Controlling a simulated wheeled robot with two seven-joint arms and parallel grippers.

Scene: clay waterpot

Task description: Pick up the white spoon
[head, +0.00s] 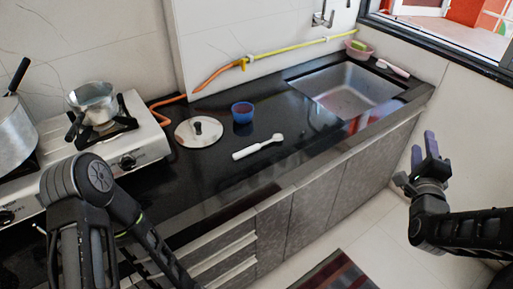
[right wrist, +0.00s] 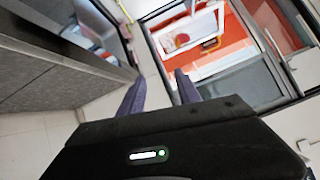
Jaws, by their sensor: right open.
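The white spoon (head: 257,147) lies on the black countertop (head: 215,172), left of the sink, its handle toward the lower left and its head toward the upper right. My right gripper (head: 424,146) is at the right of the head view, off the counter over the floor side, well away from the spoon. Its two purple fingers are apart and empty; they also show in the right wrist view (right wrist: 160,92). The spoon is not visible in the right wrist view. My left arm comes in at the lower left, but its gripper is out of frame.
A stove (head: 140,133) with a small pot (head: 93,103) stands left. The sink (head: 345,92) is at right. The counter in front of the spoon is clear.

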